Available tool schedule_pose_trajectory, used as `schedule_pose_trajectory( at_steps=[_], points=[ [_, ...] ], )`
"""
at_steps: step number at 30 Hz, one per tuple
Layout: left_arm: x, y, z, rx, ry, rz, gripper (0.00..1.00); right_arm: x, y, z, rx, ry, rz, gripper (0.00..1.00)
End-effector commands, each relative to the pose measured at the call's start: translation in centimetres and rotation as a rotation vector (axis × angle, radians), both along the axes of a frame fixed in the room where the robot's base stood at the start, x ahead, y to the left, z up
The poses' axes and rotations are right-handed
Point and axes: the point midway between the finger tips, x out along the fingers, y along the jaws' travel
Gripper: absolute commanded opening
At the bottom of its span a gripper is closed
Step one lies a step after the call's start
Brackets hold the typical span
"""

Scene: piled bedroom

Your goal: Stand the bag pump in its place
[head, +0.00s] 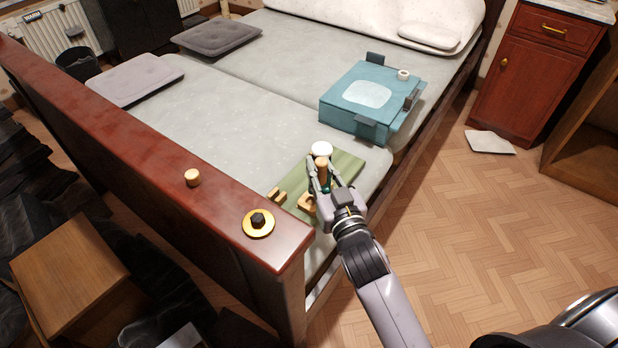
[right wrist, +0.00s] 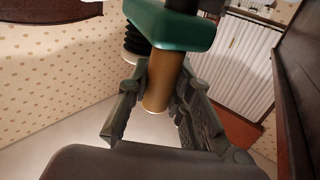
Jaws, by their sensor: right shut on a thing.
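My right gripper (head: 320,178) is shut on the tan cylindrical shaft of a small tool, which I take to be the bag pump (head: 321,170). In the head view it has a round white top, and a bit of teal shows low between the fingers. In the right wrist view the tan shaft (right wrist: 160,82) stands between the fingers, with a teal block (right wrist: 170,25) and black ribbed part close by. The gripper is over a green board (head: 345,168) on the bed corner. Wooden notched pieces (head: 277,194) sit at the board's near edge. The fingers hide the tool's lower end.
A teal box (head: 345,98) with grey clips and a small white roll lies farther back on the bed. The dark red footboard (head: 130,150) carries a small wooden cylinder (head: 192,177) and a brass disc (head: 259,228) with a black knob. Floor right of the bed is mostly clear.

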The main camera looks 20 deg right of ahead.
Motion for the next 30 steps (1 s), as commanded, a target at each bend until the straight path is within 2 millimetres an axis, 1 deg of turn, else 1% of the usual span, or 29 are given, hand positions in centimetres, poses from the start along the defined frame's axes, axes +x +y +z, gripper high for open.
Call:
schedule_pose_trajectory(
  at_steps=[1,3,6,9,13,18,25,30],
  points=[
    [0.9,-0.1,0.0,-0.002,-0.016,0.002,0.88,1.5,0.0,-1.8,-0.005,-0.007,0.000,0.00],
    [1.6,-0.2,1.5,-0.003,-0.028,0.004,0.93,3.1,0.1,-2.5,-0.008,-0.005,-0.002,0.00],
    [2.2,-0.3,3.5,-0.004,-0.039,0.006,0.99,4.9,0.1,-3.2,-0.010,-0.004,-0.005,0.00],
    [2.5,-0.2,4.9,-0.004,-0.046,0.008,1.00,6.0,0.1,-3.6,-0.013,-0.002,-0.008,0.00],
    [2.5,-0.2,5.9,-0.004,-0.050,0.009,1.00,6.7,0.0,-3.6,-0.015,0.001,-0.011,0.00],
    [2.5,-0.2,6.2,-0.004,-0.050,0.009,1.00,6.8,0.0,-3.5,-0.015,0.003,-0.012,0.00],
    [2.6,-0.2,6.0,-0.004,-0.049,0.009,1.00,6.7,0.0,-3.5,-0.015,0.002,-0.012,0.00],
    [2.4,-0.2,5.1,-0.004,-0.043,0.008,1.00,6.7,0.0,-3.4,-0.015,0.002,-0.012,0.00]
  ],
)
